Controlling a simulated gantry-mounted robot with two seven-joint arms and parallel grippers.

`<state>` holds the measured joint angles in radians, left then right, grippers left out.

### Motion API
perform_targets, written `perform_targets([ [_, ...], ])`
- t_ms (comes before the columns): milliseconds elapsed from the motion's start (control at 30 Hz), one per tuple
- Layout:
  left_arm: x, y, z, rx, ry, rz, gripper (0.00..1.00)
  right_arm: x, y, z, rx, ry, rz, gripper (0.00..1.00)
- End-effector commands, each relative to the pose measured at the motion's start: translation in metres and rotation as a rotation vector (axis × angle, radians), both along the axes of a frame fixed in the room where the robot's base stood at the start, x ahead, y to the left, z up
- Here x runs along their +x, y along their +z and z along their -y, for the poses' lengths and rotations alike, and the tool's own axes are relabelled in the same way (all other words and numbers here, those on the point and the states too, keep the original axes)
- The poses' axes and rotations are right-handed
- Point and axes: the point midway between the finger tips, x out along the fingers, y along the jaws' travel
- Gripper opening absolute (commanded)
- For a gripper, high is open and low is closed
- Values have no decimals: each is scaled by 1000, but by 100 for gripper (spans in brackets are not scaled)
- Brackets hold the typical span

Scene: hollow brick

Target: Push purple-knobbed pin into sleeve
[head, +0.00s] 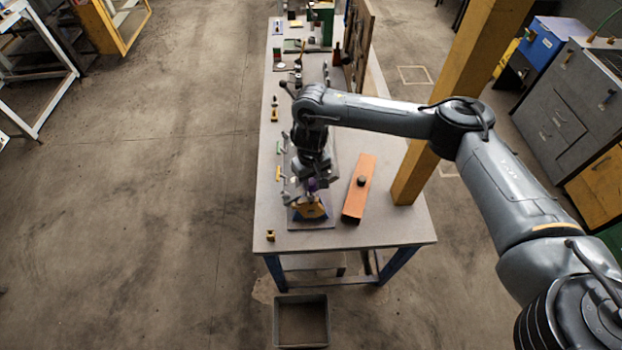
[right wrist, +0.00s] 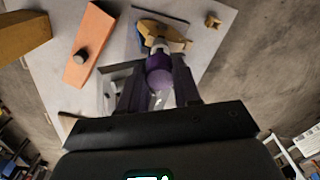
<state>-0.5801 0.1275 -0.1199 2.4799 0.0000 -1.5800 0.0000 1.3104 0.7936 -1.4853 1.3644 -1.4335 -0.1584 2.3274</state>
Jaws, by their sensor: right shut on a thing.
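The pin's purple knob (right wrist: 160,78) sits between the two dark fingers of my right gripper (right wrist: 158,70), which is shut on it. A small patch of the purple knob (head: 312,185) shows below the gripper (head: 313,181) in the head view. Past the knob is a pale collar, in front of a yellow fixture (right wrist: 168,34) that shows as a yellow-orange block in the head view (head: 309,208). The pin's shaft and the sleeve are hidden, so how deep the pin sits cannot be told. My left gripper is not in view.
An orange hollow brick (head: 360,188) with a dark knob lies right of the fixture on the grey table (head: 380,232). A small yellow block (head: 270,235) is near the front left corner. A grey bin (head: 301,322) stands on the floor. A yellow post (head: 455,90) rises beside the table.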

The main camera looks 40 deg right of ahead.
Motion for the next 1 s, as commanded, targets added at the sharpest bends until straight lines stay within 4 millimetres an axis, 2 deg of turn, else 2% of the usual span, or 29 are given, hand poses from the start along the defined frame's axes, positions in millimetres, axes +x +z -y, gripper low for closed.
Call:
perform_targets([
  [1000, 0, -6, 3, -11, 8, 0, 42, 0, -19, 0, 0, 1, -1, 0],
])
